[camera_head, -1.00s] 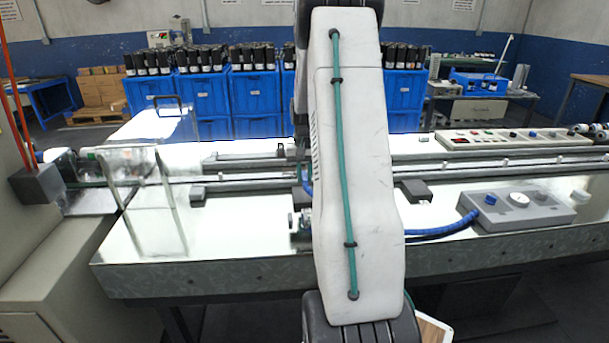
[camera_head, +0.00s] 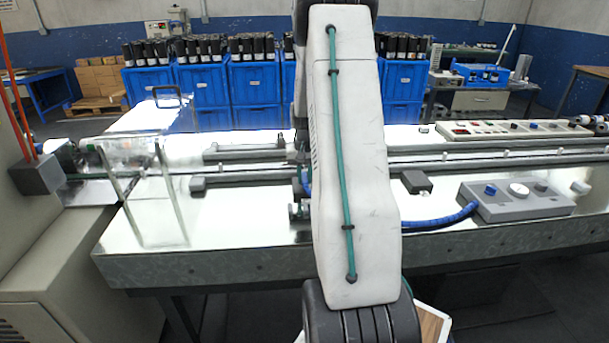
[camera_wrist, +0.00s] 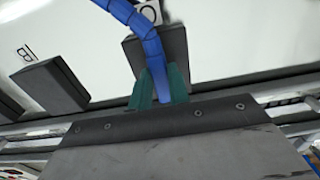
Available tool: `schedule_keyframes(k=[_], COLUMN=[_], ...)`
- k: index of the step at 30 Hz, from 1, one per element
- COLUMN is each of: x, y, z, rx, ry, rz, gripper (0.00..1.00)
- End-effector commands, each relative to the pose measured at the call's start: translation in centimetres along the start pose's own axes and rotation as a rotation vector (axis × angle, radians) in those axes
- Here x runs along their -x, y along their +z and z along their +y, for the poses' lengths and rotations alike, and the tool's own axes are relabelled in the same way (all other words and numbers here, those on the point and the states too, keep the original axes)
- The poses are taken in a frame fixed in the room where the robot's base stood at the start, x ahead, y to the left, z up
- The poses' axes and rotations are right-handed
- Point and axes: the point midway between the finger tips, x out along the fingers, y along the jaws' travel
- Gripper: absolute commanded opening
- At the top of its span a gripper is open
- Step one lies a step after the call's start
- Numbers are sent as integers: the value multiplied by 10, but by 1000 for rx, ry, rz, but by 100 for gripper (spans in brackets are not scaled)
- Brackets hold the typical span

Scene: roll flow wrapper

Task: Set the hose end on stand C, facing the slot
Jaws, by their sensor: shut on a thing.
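My gripper (camera_wrist: 160,88) shows two green fingers in the wrist view, shut on the blue hose (camera_wrist: 152,55). The held end sits between the fingers, and its tip is hidden by the gripper body. A dark grey block (camera_wrist: 132,52) lies behind the hose beside a label that looks like C (camera_wrist: 147,12). Another dark block (camera_wrist: 50,86) lies to the left near a label B (camera_wrist: 25,53). Whether the hose end touches the block by C, and where its slot is, I cannot tell. In the head view the hose (camera_head: 440,221) runs behind my arm, which hides most of the gripper.
The hose leads to a grey control box (camera_head: 520,202) on the right of the metal bench (camera_head: 240,225). Long rails (camera_head: 470,153) cross behind the work area. A clear guard (camera_head: 150,190) stands at left. Blue crates (camera_head: 255,92) with dark cylinders stand behind the bench.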

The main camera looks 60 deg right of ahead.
Motion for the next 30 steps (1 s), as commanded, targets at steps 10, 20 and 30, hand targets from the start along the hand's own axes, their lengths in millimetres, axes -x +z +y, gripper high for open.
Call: schedule_keyframes(k=[10, 20, 30], x=[-3, -8, -4], y=[0, 0, 0], z=[0, 0, 0], rx=[0, 0, 0], ry=[0, 0, 0], rz=[-1, 0, 1], gripper=[0, 43, 44])
